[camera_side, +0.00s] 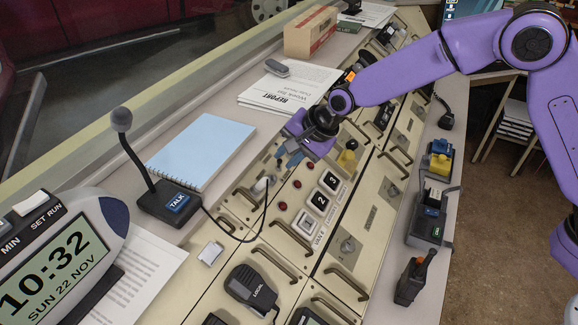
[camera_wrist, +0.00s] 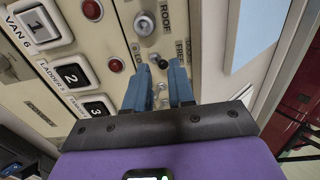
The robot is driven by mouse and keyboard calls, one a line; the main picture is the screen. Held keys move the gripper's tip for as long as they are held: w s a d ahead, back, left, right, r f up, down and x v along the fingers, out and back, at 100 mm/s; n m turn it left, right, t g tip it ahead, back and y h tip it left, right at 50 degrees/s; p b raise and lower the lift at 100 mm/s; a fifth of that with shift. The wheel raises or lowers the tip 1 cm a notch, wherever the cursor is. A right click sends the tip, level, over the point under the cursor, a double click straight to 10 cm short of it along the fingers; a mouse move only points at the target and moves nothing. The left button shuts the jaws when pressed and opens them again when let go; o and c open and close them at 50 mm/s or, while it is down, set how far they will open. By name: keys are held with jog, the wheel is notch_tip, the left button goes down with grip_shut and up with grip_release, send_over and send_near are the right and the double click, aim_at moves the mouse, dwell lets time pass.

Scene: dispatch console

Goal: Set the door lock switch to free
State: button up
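The door lock switch (camera_wrist: 162,62) is a small toggle with a dark tip on the cream panel in the wrist view. Lettering reading "DOOR" and "FREE" is beside it on the right, and a partly readable "LO..." label is on the left. I cannot tell for sure which way its lever leans. My gripper (camera_wrist: 162,68) is open, with its blue fingertips on either side of the switch tip and a gap between them. In the side view my gripper (camera_side: 287,156) points down at the panel and hides the switch.
A silver toggle (camera_wrist: 145,22) by the "ROOF" label is close by. Red lamps (camera_wrist: 93,10) and numbered buttons (camera_wrist: 72,75) lie to the left. In the side view, a blue notebook (camera_side: 200,150) and a desk microphone (camera_side: 168,200) with its cable are near the panel.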

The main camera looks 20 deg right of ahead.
jog(key=v, duration=0.4)
jog(key=shift+d, duration=0.1)
